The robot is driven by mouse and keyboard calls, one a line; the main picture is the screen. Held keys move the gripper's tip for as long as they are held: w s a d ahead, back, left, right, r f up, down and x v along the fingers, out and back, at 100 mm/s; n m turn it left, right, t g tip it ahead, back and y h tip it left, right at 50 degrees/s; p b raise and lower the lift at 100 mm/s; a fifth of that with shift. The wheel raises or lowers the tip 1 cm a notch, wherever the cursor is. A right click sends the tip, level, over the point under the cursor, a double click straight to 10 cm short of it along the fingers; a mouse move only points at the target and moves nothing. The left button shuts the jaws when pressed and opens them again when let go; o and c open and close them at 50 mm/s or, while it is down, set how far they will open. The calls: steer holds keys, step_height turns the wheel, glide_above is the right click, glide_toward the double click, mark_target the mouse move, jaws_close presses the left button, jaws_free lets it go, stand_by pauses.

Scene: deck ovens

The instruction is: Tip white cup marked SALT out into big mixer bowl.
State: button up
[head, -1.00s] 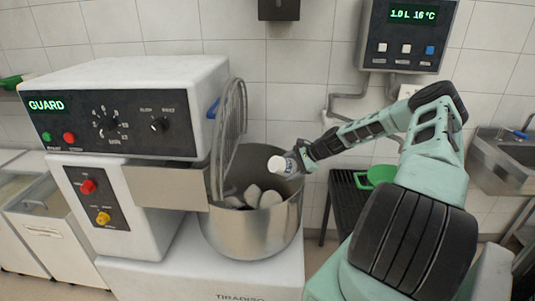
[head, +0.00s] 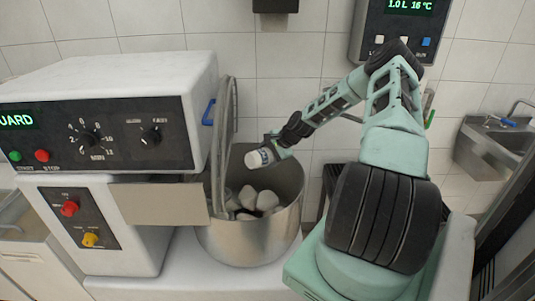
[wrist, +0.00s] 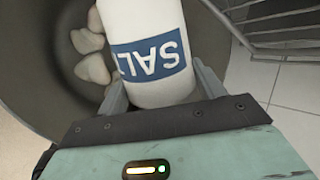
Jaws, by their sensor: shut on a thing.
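My gripper (head: 271,150) is shut on the white cup marked SALT (head: 257,158), which lies tilted on its side over the bowl. In the wrist view the cup (wrist: 150,85) sits between my fingers, with its blue label reading SALT upside down. The cup's mouth is out of sight there. The big mixer bowl (head: 248,240) is steel and stands below the cup. Several pale lumps (head: 265,200) lie inside it; they also show in the wrist view (wrist: 92,67). I cannot see any salt falling.
The mixer (head: 95,110) stands at the left, its wire guard (head: 222,140) upright at the bowl's left side. A water meter panel (head: 400,30) hangs on the tiled wall. A steel sink (head: 490,150) is at the right.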

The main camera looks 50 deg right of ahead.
mark_target(258, 152)
steer(key=shift+a+r+n+h+b, duration=0.15)
steer(key=shift+a+n+h+b, duration=0.45)
steer(key=shift+h, duration=0.6)
steer(key=h+b, duration=0.2)
steer(key=shift+w+a+r+n+g+h+b, duration=0.1)
steer(key=shift+a+r+n+g+h+b, duration=0.1)
steer(key=shift+a+n+g+h+b, duration=0.15)
steer(key=h, duration=0.1)
steer(key=a+r+n+h, duration=0.1)
steer(key=shift+w+h+b, duration=0.1)
steer(key=shift+h+b, duration=0.25)
steer(key=h, duration=0.1)
steer(key=n+h, duration=0.1)
steer(key=a+h, duration=0.1)
steer(key=shift+r+n, duration=0.25)
steer(key=h, duration=0.1)
steer(key=r+n+h+b, duration=0.1)
steer(key=h+b, duration=0.1)
steer(key=shift+a+r, duration=0.2)
steer(key=shift+r, duration=0.05)
steer(key=r+n+t+h+b, duration=0.1)
steer(key=r+h+b, duration=0.1)
steer(key=h, duration=0.1)
steer(key=shift+n, duration=0.4)
steer(key=shift+r+n+t+h+b, duration=0.3)
steer(key=shift+r+h+b, duration=0.1)
steer(key=shift+r+b, duration=0.15)
steer(key=shift+f, duration=0.1)
